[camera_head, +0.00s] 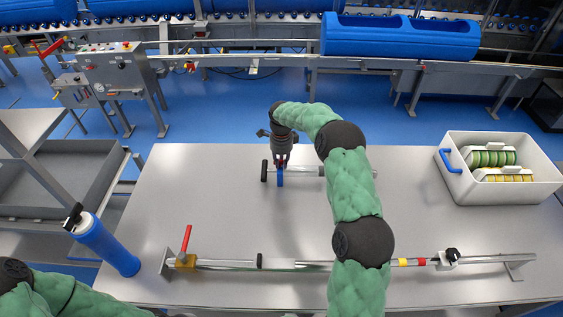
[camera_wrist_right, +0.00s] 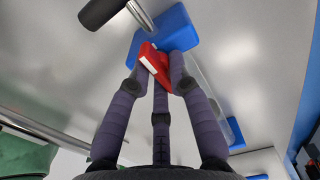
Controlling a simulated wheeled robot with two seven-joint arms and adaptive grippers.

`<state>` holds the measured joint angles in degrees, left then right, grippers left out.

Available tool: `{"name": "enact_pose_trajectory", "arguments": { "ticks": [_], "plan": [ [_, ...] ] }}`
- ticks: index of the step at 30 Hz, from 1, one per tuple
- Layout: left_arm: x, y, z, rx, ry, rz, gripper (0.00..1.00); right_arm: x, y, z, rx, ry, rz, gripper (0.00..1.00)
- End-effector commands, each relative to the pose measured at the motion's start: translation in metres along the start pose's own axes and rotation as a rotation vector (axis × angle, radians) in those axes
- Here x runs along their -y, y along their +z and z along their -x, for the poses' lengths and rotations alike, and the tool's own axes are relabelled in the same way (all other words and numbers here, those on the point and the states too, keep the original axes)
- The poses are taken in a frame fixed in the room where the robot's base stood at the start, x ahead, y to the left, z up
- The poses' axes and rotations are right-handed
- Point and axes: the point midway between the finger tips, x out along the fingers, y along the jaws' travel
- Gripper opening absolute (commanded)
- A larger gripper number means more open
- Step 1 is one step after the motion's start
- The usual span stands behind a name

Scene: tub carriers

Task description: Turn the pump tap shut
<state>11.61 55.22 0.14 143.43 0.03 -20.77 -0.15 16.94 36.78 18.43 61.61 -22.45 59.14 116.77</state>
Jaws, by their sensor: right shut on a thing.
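The tap has a red handle (camera_wrist_right: 153,60) with a white mark on a blue body (camera_wrist_right: 176,27); in the head view the blue body (camera_head: 280,179) stands beside a metal pipe with a black end on the grey table. My right gripper (camera_head: 281,160) reaches down over it from above. In the wrist view my right gripper (camera_wrist_right: 158,74) has its dark fingers closed around the red handle, which sits at an angle between the fingertips. The fingers hide part of the handle. My left arm shows at the bottom left, but its gripper is out of view.
A long pipe (camera_head: 225,264) with a red-levered brass valve (camera_head: 186,261) runs along the table's front. A blue cylinder (camera_head: 108,246) leans at the left edge. A white crate (camera_head: 502,194) with green and yellow items stands right. The table's left middle is clear.

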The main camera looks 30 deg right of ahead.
Motion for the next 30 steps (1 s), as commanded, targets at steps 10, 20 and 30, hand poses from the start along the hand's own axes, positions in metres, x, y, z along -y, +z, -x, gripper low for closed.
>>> {"name": "enact_pose_trajectory", "arguments": {
  "ticks": [10,20,30],
  "plan": [
    [0.0,0.0,0.0,0.0,0.0,0.0,0.0,0.0,0.0,0.0,0.0,0.0,0.001,0.5],
    [0.0,0.0,0.0,0.0,0.0,0.0,0.0,0.001,0.0,0.005,0.0,-0.001,0.001,0.5],
    [0.0,0.0,0.0,0.0,0.0,0.0,0.0,0.001,0.001,0.063,0.001,-0.004,0.002,0.5]
  ]
}}
